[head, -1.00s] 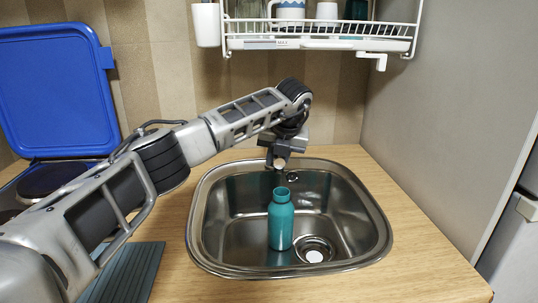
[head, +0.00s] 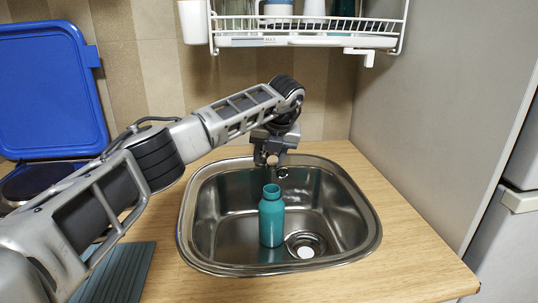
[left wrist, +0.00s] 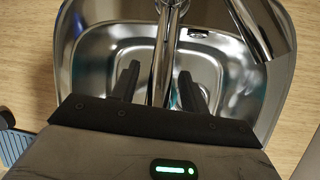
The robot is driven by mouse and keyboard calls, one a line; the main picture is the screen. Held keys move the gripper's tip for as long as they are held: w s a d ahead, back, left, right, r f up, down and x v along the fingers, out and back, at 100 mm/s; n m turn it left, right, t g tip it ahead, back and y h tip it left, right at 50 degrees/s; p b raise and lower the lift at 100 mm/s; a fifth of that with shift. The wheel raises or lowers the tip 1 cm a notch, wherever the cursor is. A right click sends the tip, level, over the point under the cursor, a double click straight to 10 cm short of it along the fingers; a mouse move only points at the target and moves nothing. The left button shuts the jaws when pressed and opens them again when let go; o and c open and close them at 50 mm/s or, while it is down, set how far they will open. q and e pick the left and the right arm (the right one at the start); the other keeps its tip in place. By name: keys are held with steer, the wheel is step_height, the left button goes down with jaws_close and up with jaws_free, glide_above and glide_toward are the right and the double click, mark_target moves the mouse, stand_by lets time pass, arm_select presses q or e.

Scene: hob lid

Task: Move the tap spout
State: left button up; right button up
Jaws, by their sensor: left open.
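The tap spout (left wrist: 164,50) is a shiny metal tube that runs down the middle of the left wrist view, over the sink. My left gripper (left wrist: 159,72) is open, with one dark finger on each side of the spout. Gaps show between the spout and both fingers, and I cannot tell whether either touches it. In the head view my left gripper (head: 272,158) is at the back rim of the sink (head: 187,225), and it and my arm hide most of the tap. My right gripper is in neither view.
A teal bottle (head: 271,220) stands upright in the sink, left of the drain. A raised blue hob lid (head: 50,90) is at the left. A white dish rack (head: 310,40) hangs above. The wooden counter (head: 405,255) is clear at the right.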

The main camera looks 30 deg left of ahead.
arm_select(q)
steer(key=b+v, duration=0.1)
steer(key=v, duration=1.5)
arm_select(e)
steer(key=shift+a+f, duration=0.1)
